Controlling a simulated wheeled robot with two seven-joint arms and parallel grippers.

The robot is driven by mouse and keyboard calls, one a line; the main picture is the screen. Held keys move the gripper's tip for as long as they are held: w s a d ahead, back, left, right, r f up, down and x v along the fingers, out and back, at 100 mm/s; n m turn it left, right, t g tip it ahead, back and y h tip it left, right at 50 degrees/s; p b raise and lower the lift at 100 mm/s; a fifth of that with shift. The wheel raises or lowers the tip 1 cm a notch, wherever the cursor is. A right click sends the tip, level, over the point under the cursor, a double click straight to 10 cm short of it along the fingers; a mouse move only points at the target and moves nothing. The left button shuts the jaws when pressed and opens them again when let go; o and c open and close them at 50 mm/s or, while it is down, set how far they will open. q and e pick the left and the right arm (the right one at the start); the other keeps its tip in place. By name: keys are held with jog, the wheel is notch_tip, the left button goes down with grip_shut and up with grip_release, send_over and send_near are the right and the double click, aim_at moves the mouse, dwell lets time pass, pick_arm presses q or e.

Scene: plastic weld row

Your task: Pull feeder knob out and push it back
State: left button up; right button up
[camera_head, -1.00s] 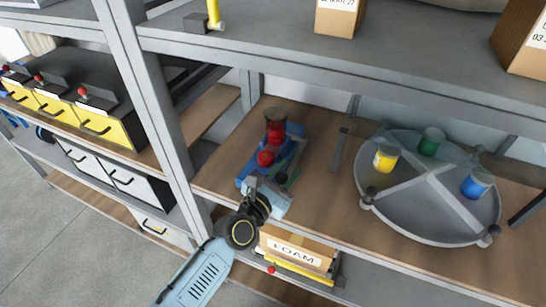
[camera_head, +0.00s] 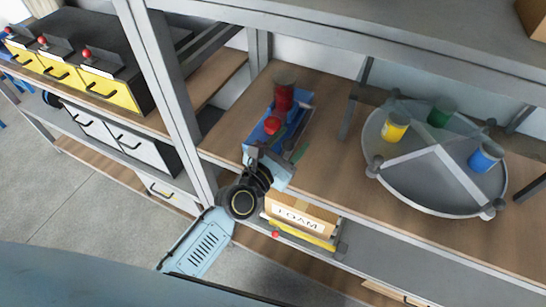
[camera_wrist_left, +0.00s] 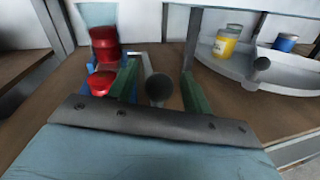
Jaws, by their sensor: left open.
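The feeder stands on the wooden shelf, with a red body (camera_head: 284,96) on a blue base (camera_head: 262,130) and a round red part (camera_head: 272,125) low at its front. In the left wrist view the red body (camera_wrist_left: 105,45) and the low red part (camera_wrist_left: 101,83) are left of my fingers. A dark grey round knob (camera_wrist_left: 158,88) with a grey bar behind it appears between the green fingers; I cannot tell how far in front of them it is. My left gripper (camera_head: 287,150) is open at the feeder's front; it also shows in the wrist view (camera_wrist_left: 162,72). My right gripper is out of view.
A grey round tray (camera_head: 435,207) to the right holds yellow (camera_head: 394,127), green (camera_head: 441,113) and blue (camera_head: 486,157) jars. A FOAM box (camera_head: 298,215) is below the shelf edge. A grey post (camera_head: 172,95) stands left, with yellow drawers (camera_head: 108,92) beyond.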

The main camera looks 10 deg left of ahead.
pick_arm(q)
jog(key=v, duration=1.2)
jog(key=shift+b, duration=0.3)
jog(key=shift+s+a+f, duration=0.1)
jog(key=shift+s, duration=0.05)
